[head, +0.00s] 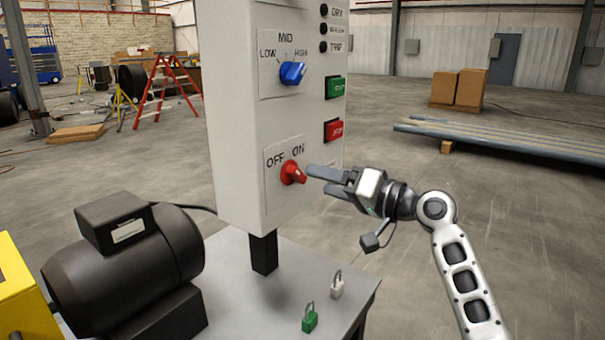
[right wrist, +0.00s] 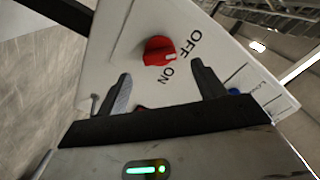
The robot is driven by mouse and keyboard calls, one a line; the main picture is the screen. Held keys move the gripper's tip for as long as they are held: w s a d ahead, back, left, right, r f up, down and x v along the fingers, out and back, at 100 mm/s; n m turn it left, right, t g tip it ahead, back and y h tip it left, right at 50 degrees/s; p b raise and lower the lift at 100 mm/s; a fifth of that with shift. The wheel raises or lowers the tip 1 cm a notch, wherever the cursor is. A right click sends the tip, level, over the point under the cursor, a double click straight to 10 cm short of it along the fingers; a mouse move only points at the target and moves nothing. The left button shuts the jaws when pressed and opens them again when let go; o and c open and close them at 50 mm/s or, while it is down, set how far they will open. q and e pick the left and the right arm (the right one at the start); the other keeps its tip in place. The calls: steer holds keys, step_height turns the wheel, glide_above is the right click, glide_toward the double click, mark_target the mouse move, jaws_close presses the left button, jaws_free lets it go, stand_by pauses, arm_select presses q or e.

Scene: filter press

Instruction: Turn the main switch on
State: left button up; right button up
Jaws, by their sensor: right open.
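The main switch is a red rotary knob (head: 292,172) low on the front of the control box, with the words OFF and ON above it. In the right wrist view the knob (right wrist: 158,51) shows a white mark on its side towards the word OFF; its exact angle is hard to tell. My right gripper (head: 322,181) is open and empty, just right of the knob with its fingers towards the panel. In the right wrist view its fingers (right wrist: 161,74) are spread, with the knob beyond them and not between them. My left gripper is out of view.
The control box (head: 228,120) also carries a blue selector (head: 292,73), a green button (head: 335,87) and a red button (head: 333,130). On the table (head: 235,315) below are a black motor (head: 130,265), a green padlock (head: 310,320) and a white padlock (head: 337,288).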

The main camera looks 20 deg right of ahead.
mark_target(302, 176)
steer(key=x, duration=0.6)
steer(key=c, duration=1)
